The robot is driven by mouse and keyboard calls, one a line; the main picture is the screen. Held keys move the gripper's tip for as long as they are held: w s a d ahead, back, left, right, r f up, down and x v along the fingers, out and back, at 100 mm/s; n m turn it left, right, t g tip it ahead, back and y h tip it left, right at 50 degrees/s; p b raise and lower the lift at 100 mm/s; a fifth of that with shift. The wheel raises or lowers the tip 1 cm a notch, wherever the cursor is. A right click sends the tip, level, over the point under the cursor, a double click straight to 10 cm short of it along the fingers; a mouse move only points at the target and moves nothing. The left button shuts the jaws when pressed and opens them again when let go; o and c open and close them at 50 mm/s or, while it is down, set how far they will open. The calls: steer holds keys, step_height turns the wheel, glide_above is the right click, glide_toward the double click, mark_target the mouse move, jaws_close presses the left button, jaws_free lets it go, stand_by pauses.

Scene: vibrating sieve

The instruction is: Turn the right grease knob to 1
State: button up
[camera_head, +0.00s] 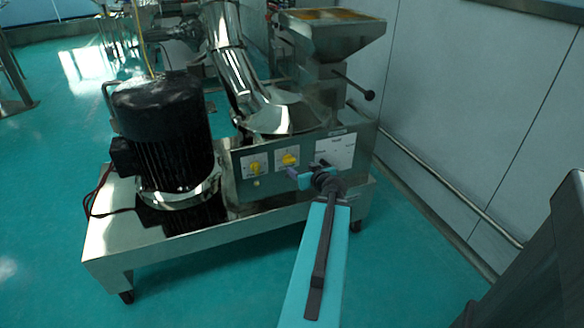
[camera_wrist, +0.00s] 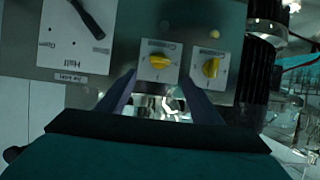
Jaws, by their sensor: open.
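Two yellow knobs on white dial plates sit on the front of the steel machine box. The right grease knob (camera_head: 289,160) is the one nearer my gripper in the head view; it also shows in the wrist view (camera_wrist: 160,61), where the picture is turned over and it is on the left. The left knob (camera_head: 253,167) also shows in the wrist view (camera_wrist: 210,67). My gripper (camera_head: 303,172) is open in front of the panel. In the wrist view, its two purple fingers (camera_wrist: 158,77) spread around the right knob's plate, apart from the knob. The dial numbers are too small to read.
A black motor (camera_head: 160,125) stands left of the panel on the steel base (camera_head: 160,250). A lever with a black ball (camera_head: 369,95) juts out at the right below the hopper (camera_head: 335,40). A black switch handle (camera_wrist: 88,20) is on the panel. The wall is at the right.

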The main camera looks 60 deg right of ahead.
mark_target(290, 162)
steer(key=shift+w+f, duration=0.1)
steer(key=shift+f, duration=0.1)
steer(key=shift+p+x, duration=0.5)
steer(key=shift+x, duration=4.95)
steer(key=shift+d+r, duration=0.1)
steer(key=shift+d, duration=0.05)
steer(key=c, duration=1.1)
steer(key=shift+o, duration=0.2)
